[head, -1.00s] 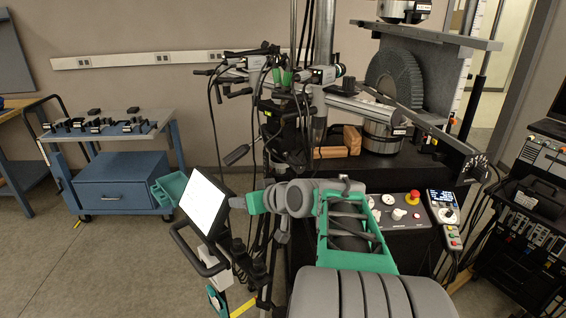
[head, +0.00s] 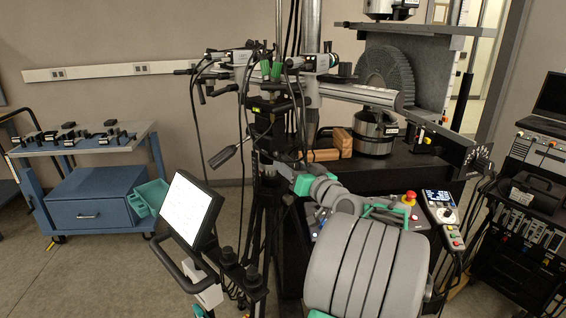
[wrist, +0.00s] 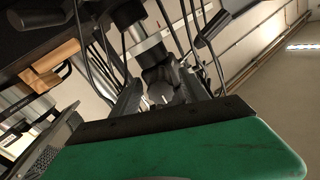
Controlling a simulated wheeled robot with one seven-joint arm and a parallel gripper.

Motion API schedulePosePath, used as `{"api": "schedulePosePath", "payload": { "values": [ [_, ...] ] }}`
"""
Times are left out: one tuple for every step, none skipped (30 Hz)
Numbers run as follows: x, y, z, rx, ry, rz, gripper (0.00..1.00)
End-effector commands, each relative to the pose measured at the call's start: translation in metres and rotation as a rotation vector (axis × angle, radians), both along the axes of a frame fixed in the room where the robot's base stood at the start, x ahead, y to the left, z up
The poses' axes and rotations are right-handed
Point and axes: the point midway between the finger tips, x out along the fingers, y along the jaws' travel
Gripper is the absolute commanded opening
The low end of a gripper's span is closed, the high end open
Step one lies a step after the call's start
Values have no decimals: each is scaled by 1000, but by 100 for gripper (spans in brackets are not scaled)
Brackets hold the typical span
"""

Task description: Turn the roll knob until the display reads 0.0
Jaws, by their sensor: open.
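A tripod head (head: 268,105) carries the camera bar in the head view. I cannot pick out the roll knob for certain. In the head view my arm reaches up-left to the tripod, and the fingertips are hard to make out there.
A tablet (head: 190,212) stands left of the tripod. A black handle (head: 223,157) juts left from it, and cables (head: 192,110) hang around. A control box with a lit screen (head: 439,203) is at right. A blue cart (head: 95,200) stands far left, with open floor before it.

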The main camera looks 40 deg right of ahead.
Motion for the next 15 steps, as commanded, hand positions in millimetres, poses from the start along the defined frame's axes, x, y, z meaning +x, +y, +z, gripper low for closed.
{"api": "schedulePosePath", "payload": {
  "values": [
    [11,0,2,1,0,5,53],
    [16,-1,2,1,1,4,53],
    [22,-2,2,1,1,4,53],
    [26,-3,2,1,0,4,53],
    [29,-3,2,0,0,3,53],
    [32,-4,2,0,0,2,53],
    [34,-4,1,0,0,2,53],
    [35,-4,1,0,0,2,53],
    [36,-4,0,0,0,1,53],
    [36,-4,0,0,0,1,53],
    [36,-4,0,0,0,1,53],
    [36,-4,0,0,0,1,53],
    [36,-4,0,0,0,1,53],
    [36,-4,0,0,0,1,53],
    [36,-4,0,0,1,1,51]
  ]
}}
